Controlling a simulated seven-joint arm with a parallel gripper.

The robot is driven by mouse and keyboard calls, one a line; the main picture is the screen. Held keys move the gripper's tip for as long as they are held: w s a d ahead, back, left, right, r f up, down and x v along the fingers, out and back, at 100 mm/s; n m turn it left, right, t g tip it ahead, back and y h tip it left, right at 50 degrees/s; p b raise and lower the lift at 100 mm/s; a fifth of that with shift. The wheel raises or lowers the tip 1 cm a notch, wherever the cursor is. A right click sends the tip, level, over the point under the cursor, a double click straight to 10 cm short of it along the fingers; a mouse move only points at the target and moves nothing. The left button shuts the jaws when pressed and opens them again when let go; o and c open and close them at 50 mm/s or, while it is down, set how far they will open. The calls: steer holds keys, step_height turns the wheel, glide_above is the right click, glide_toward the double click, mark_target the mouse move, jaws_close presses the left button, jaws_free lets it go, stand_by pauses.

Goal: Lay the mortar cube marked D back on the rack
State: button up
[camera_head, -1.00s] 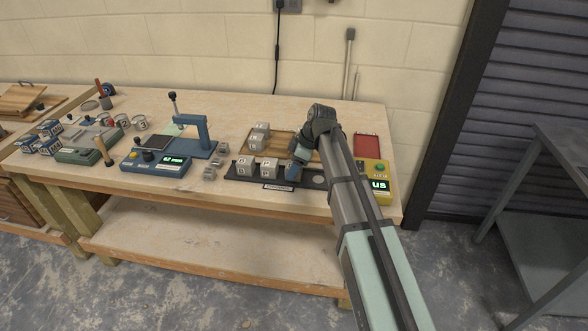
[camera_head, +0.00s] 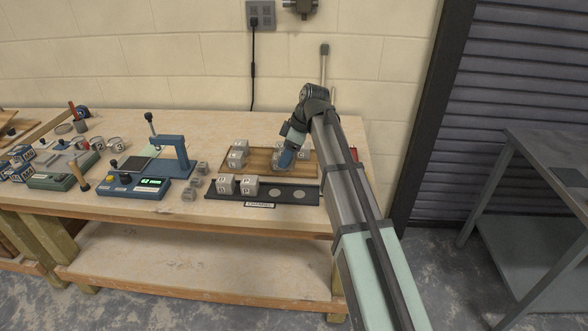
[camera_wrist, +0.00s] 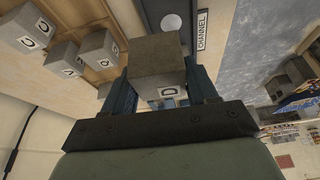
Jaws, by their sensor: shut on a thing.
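My gripper (camera_head: 286,160) is shut on a grey mortar cube, held over the wooden tray (camera_head: 305,172). In the wrist view the cube (camera_wrist: 155,58) sits between the two blue fingers, with a white label that looks like a D. I cannot tell if its underside touches the tray. The black channel (camera_head: 310,196) in front holds two cubes (camera_head: 249,185) and shows two bare round spots.
Small grey cubes (camera_head: 196,184) lie left of the channel. A blue press (camera_head: 172,152) with a lit control box (camera_head: 140,188) stands further left. A grey metal table (camera_head: 560,160) stands at the right.

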steer(key=w+d, duration=0.4)
steer(key=w, duration=0.7)
steer(key=shift+n, duration=0.3)
step_height(320, 180, down, 10)
steer(key=shift+w+d+r, duration=0.1)
steer(key=shift+w+r, duration=0.05)
steer(key=shift+r, duration=0.1)
steer(key=shift+f, duration=0.15)
steer(key=o, duration=1)
steer(key=shift+c, duration=0.2)
steer(key=v, duration=1.2)
steer(key=shift+w, duration=0.1)
